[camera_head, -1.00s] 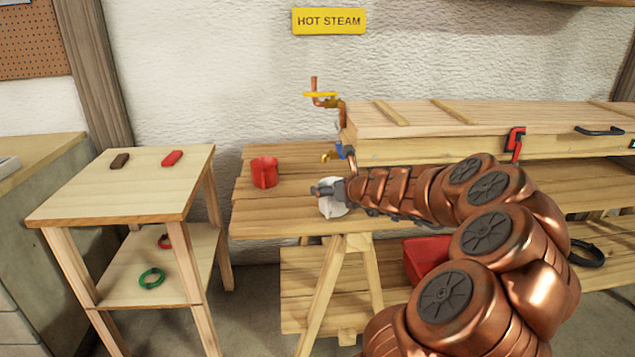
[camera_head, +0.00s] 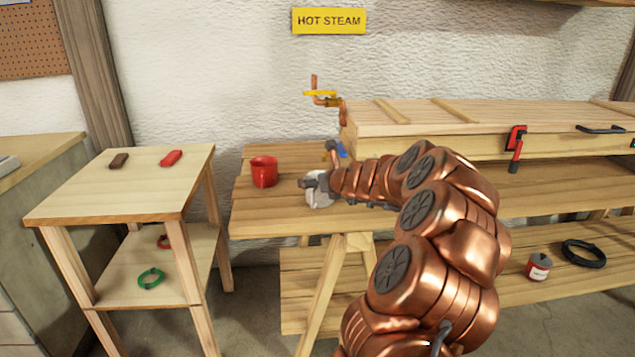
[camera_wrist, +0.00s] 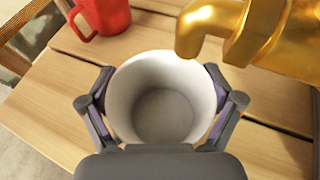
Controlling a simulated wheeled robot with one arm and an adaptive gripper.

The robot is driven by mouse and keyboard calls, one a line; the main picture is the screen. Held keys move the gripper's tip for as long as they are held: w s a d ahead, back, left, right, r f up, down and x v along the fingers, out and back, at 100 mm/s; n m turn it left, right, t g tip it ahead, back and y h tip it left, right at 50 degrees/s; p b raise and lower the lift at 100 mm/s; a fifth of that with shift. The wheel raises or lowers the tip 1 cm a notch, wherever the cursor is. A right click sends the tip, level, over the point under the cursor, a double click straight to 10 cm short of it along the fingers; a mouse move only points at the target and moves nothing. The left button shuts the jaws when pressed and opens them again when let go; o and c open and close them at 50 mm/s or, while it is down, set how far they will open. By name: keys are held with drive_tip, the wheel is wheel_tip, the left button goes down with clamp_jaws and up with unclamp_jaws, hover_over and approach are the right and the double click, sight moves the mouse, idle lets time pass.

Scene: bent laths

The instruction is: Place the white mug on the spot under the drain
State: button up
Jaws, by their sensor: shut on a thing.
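The white mug (camera_head: 319,196) is upright over the wooden bench top, partly hidden by my gripper in the head view. In the wrist view I look down into the empty mug (camera_wrist: 163,100). My gripper (camera_wrist: 162,103) is shut on it, a finger on each side. The brass drain (camera_wrist: 212,38) shows at the top of the wrist view, its spout end just beyond the mug's far rim. In the head view the drain is mostly hidden behind my arm, by the blue handle (camera_head: 341,149). I cannot make out the spot or whether the mug touches the bench.
A red mug (camera_head: 264,172) stands on the bench to the left. The long wooden steam box (camera_head: 480,118) with a red clamp (camera_head: 516,142) is at the right. A small side table (camera_head: 130,190) is at the left. The bench's front left is clear.

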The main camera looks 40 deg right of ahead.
drive_tip(key=o, duration=0.9)
drive_tip(key=shift+o, duration=0.2)
drive_tip(key=shift+r, duration=0.15)
drive_tip(key=shift+s+r, duration=0.15)
drive_tip(key=shift+s, duration=0.3)
drive_tip(key=p+v, duration=0.2)
drive_tip(key=v, duration=0.9)
drive_tip(key=shift+a, duration=0.1)
